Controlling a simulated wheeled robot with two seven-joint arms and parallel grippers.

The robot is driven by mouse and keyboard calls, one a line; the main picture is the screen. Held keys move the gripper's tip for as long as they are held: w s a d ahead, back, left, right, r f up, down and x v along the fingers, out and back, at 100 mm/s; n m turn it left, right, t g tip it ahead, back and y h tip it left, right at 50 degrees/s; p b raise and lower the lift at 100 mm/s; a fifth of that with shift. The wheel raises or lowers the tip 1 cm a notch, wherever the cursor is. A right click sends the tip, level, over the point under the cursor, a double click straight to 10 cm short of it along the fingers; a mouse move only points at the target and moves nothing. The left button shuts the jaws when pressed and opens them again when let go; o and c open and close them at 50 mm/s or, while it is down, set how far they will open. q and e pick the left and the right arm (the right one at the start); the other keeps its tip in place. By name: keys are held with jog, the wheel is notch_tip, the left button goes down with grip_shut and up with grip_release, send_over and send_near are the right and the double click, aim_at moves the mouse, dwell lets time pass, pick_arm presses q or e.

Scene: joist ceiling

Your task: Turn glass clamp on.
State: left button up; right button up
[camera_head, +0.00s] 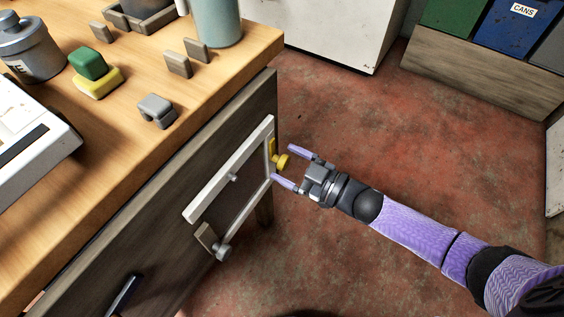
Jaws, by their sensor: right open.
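A pale rectangular frame (222,180) with a dark panel is mounted on the grey-brown side of the workbench. A yellow knob on a yellow plate (281,161) sits at the frame's right end. A grey round knob (222,252) sits at its lower left corner. I cannot tell for sure which of these is the glass clamp. My right gripper (283,163) is open and empty, coming from the right. Its two purple fingertips are on either side of the yellow knob in this view; contact cannot be told. My left gripper is out of view.
The wooden benchtop (130,170) above holds a green and yellow sponge (92,72), grey blocks (157,110), a metal canister (28,48) and a pale green cup (216,22). A dark handle (125,295) juts out lower left. The reddish floor (430,150) is clear around my right arm.

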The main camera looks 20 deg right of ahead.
jog(key=shift+w+a, duration=0.4)
jog(key=shift+w, duration=0.1)
jog(key=c, duration=0.4)
grip_shut()
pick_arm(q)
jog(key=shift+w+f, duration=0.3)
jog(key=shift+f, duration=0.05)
